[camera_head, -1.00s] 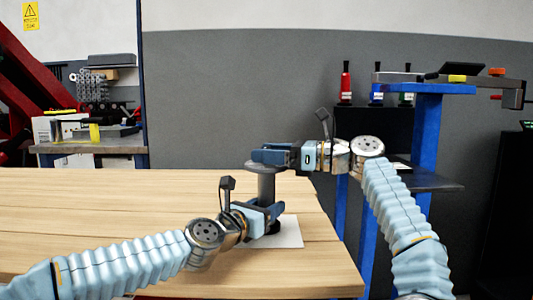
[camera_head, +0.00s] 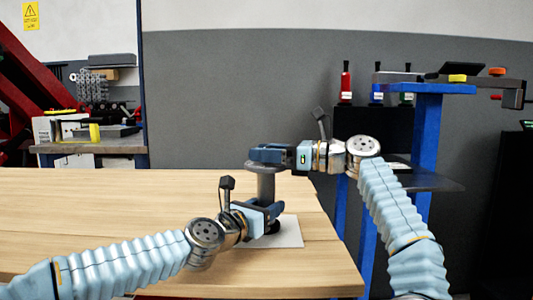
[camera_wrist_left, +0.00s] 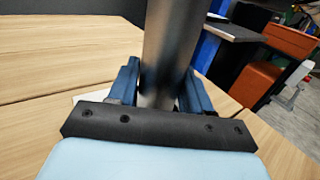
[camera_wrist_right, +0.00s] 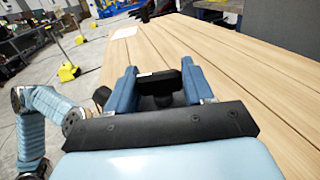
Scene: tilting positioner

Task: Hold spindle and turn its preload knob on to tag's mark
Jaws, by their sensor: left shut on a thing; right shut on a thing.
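The grey metal spindle (camera_head: 266,186) stands upright on the wooden table near its right end. My left gripper (camera_head: 272,212) is shut on the spindle's lower part; the left wrist view shows the cylinder (camera_wrist_left: 165,60) between the blue fingers. My right gripper (camera_head: 262,156) is shut on the dark preload knob (camera_wrist_right: 160,86) at the spindle's top. The right wrist view shows the knob between the fingers, with a small white line on its edge. The white tag (camera_head: 288,232) lies flat at the spindle's foot, partly covered by my left gripper. Its mark cannot be made out.
The wooden table (camera_head: 110,215) is clear on the left. Behind its right end stand a blue-framed rack (camera_head: 428,140) and a black cabinet with red, blue and green bottles (camera_head: 346,84). Another bench (camera_head: 90,147) stands at the back left.

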